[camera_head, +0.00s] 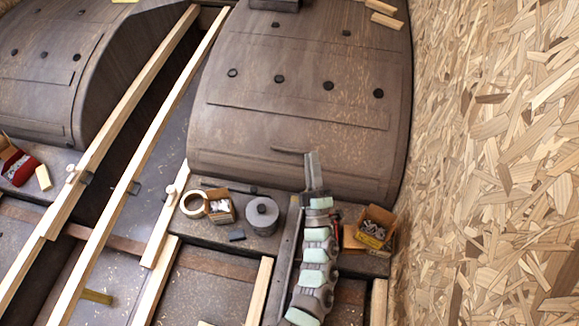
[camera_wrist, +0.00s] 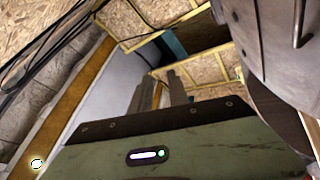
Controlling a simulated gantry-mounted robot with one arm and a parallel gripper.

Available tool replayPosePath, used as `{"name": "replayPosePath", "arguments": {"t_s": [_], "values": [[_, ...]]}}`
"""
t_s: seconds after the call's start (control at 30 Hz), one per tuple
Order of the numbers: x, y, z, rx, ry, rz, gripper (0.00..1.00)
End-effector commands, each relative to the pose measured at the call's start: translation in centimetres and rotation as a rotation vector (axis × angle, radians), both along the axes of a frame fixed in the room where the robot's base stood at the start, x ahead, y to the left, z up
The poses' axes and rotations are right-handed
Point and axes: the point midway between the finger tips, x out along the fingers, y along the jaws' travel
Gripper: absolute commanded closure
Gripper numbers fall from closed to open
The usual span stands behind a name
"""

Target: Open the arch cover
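The arch cover (camera_head: 285,60) is the brown curved shell over the wheel arch in the middle of the head view, with several black round studs across it. A thin dark handle (camera_head: 288,151) lies low on its front face. In the wrist view the dark cover (camera_wrist: 268,60) fills the right side, and the handle (camera_wrist: 299,22) shows at the top right. My gripper (camera_head: 313,165) is just right of the handle at the cover's lower front, apart from it. In the wrist view my gripper (camera_wrist: 160,92) has a gap between its fingers and holds nothing.
A tape roll (camera_head: 194,204), a small box (camera_head: 220,207), a grey tin (camera_head: 262,214) and a box of screws (camera_head: 374,228) stand on the ledge below the cover. A chipboard wall (camera_head: 490,150) rises close on the right. Wooden battens (camera_head: 130,175) run along the left.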

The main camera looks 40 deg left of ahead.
Motion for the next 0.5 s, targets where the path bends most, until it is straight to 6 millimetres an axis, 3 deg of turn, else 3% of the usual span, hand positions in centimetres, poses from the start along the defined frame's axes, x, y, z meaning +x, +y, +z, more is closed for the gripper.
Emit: {"name": "replayPosePath", "arguments": {"t_s": [0.03, 0.2, 0.33, 0.5], "values": [[0.6, 1.5, -5.1, -0.057, -0.006, -0.001, 0.79], [2.2, 5.3, -14.0, -0.251, -0.033, -0.018, 0.79], [2.9, 7.2, -18.5, -0.359, -0.057, -0.026, 0.79], [3.3, 8.5, -21.1, -0.433, -0.076, -0.029, 0.79]]}}
